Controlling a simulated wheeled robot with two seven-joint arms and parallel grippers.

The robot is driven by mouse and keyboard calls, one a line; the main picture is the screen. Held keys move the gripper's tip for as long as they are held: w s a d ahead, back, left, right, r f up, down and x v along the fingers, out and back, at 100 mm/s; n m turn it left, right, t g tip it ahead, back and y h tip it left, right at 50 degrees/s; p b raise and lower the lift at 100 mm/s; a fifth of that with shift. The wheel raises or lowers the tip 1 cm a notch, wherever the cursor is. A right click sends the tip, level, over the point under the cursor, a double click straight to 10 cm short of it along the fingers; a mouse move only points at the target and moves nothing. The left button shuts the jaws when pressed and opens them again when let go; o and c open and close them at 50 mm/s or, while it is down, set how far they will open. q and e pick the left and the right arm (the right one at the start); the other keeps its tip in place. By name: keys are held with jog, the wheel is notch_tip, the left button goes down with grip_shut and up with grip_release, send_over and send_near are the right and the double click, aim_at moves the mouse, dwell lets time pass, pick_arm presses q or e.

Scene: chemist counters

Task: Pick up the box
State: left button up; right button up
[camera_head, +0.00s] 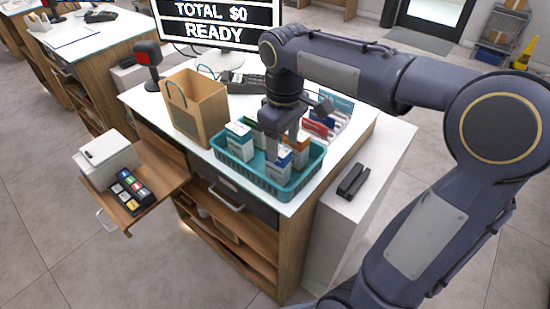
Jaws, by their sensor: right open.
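Several small boxes stand upright in a teal basket (247,180) on the counter. One white and teal box (240,143) is at the basket's left. A white and blue box (279,167) is at the front, and a box with orange (300,152) is at the right. My right gripper (281,150) reaches down from above into the basket, among the boxes. Its fingers are open; whether they are around a box or beside it is hard to tell. Parts of the boxes behind the gripper are hidden. My left gripper is not in view.
A brown paper bag (203,108) stands left of the basket. A monitor (216,24), a red-headed scanner (149,62) and a keypad are behind. A stapler-like black object (353,180) lies on the white side ledge.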

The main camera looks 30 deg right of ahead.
aim_at(278, 166)
jog(key=f, duration=0.4)
jog(key=a+f, duration=0.1)
jog(key=f, duration=0.1)
jog(key=shift+w+f, duration=0.2)
jog(key=shift+c, duration=0.3)
jog(key=c, duration=1)
jog(key=shift+r, duration=0.2)
